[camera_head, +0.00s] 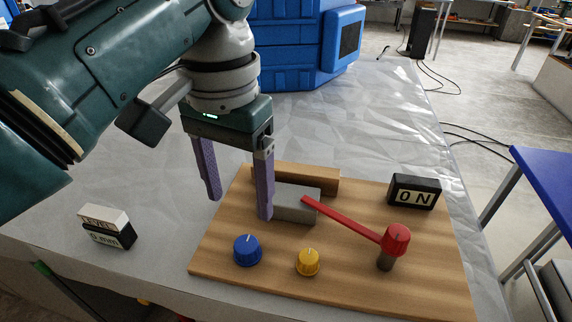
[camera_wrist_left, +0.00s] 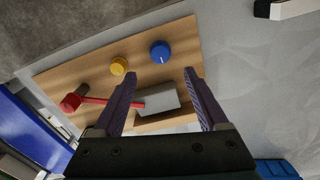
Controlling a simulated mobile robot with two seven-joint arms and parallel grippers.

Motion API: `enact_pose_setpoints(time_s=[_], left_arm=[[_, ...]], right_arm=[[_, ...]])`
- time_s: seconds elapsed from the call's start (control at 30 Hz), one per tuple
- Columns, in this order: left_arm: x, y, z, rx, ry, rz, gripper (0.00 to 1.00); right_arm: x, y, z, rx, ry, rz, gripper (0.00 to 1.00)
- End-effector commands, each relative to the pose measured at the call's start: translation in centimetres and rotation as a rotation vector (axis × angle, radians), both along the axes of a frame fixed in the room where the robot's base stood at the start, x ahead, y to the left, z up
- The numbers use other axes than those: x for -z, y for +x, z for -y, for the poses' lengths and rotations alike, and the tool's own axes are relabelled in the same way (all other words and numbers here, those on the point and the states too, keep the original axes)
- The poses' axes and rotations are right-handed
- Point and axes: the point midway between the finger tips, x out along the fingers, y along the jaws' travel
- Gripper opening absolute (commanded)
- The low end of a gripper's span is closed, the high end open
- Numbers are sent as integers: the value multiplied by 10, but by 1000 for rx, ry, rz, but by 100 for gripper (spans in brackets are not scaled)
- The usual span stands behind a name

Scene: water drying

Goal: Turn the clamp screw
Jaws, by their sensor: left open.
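A wooden board (camera_head: 350,290) lies on the table. It carries a blue knob (camera_head: 247,250), a yellow knob (camera_head: 308,262) and a red lever (camera_head: 345,222) with a round red head (camera_head: 396,238) on a dark post. No part is labelled as the clamp screw, so I cannot tell which it is. The lever's free end reaches a grey block (camera_head: 294,205) beside a wooden bar (camera_head: 325,180). My left gripper (camera_head: 240,208) is open and empty, fingers pointing down above the board's left part. In the left wrist view, the blue knob (camera_wrist_left: 160,52) and yellow knob (camera_wrist_left: 119,66) lie beyond the fingertips.
A black "ON" sign (camera_head: 414,192) stands at the board's back right. A large blue case (camera_head: 300,45) is at the back. A blue table (camera_head: 548,175) is at the right.

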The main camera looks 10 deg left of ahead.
Motion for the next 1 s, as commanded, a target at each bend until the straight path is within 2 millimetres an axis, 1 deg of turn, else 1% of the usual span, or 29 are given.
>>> enact_pose_setpoints(time_s=[0.13, 0.3, 0.4, 0.5, 0.63, 0.87, 0.9, 1.0], left_arm=[[23, -2, 0, 0, 2, -6, 76], [58, -2, 0, 0, 2, -4, 76], [74, -1, -1, 0, 1, -2, 76], [86, -1, -1, 0, 1, -2, 76], [92, -1, -1, 0, 1, 0, 76], [93, 0, -1, 0, 1, 1, 76], [93, 0, -1, 0, 1, 1, 75], [92, -1, -1, 0, 1, 1, 64]], right_arm=[[2, 0, 0, 0, 0, 1, 69], [11, 0, 0, 0, 0, 1, 69], [15, 0, 0, 0, 0, 1, 69], [19, 0, 0, -1, 0, 0, 69], [21, 0, 0, -1, 0, 0, 69], [20, 0, 1, -3, -4, 0, 69], [20, -1, 1, -4, -5, 0, 69], [21, -1, 1, -4, -6, -1, 69]])
